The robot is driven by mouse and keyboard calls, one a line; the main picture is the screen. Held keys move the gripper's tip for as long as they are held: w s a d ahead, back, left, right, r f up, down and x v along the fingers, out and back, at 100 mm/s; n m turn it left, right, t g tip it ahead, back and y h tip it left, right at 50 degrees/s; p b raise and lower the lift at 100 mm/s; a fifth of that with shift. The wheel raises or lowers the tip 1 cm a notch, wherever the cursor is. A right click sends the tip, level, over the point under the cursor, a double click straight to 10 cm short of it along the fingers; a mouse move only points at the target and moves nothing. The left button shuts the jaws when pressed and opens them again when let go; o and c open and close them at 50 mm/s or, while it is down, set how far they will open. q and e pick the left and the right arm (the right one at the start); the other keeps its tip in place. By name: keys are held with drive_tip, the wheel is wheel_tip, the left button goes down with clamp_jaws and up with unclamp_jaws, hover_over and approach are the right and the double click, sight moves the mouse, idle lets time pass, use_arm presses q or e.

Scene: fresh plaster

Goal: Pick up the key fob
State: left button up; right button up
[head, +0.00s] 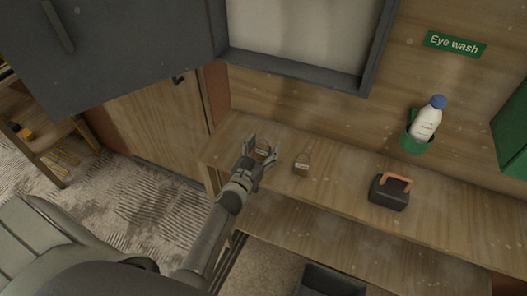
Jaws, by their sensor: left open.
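Two small brownish tagged items that look like key fobs lie on the wooden shelf. One key fob (263,152) shows between the fingers of my left gripper, and part of it is hidden by the hand. The other fob (302,168) lies just to the right, with a pale label and a thin ring or loop above it. My left gripper (263,149) is open, its fingers spread on either side of the first fob. I cannot tell whether the fingers touch it. My right gripper is not in view.
A black box with an orange handle (389,191) stands on the shelf (340,190) to the right. An eye wash bottle (428,120) sits in a green holder on the wall. A dark open cabinet door (120,50) hangs at upper left. A black bin (330,281) is below.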

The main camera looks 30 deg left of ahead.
use_arm(q)
drive_tip(key=c, duration=1.1)
drive_tip(key=shift+r, duration=0.1)
